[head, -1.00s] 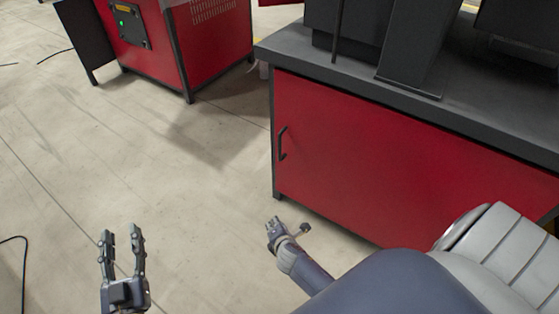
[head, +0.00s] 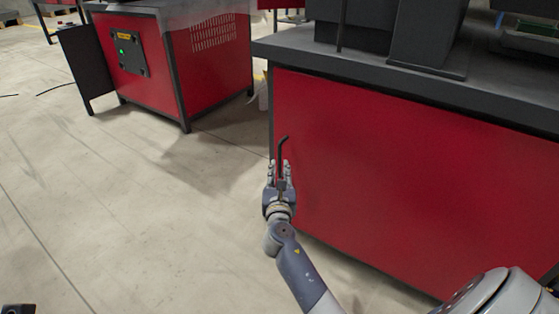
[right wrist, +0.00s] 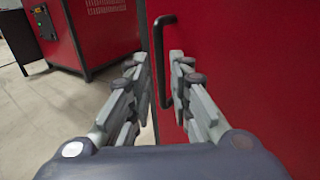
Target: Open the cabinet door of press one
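The red cabinet door (head: 390,180) of the press is closed under the dark worktop. Its black bar handle (head: 282,146) stands upright near the door's left edge. My right gripper (head: 279,170) is at the handle's lower part, fingers pointing at the door. In the right wrist view my right gripper (right wrist: 163,62) is open, and the handle (right wrist: 158,45) shows beyond and between the fingertips. The right finger hides part of the handle's lower end. I cannot tell whether the fingers touch it. Only a dark bit of my left gripper (head: 18,309) shows at the bottom left corner.
Another red machine cabinet (head: 215,62) with a dark control panel (head: 127,52) and a green light stands at the back left. Dark press parts stand on the worktop (head: 480,95). The concrete floor (head: 120,210) on the left is clear.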

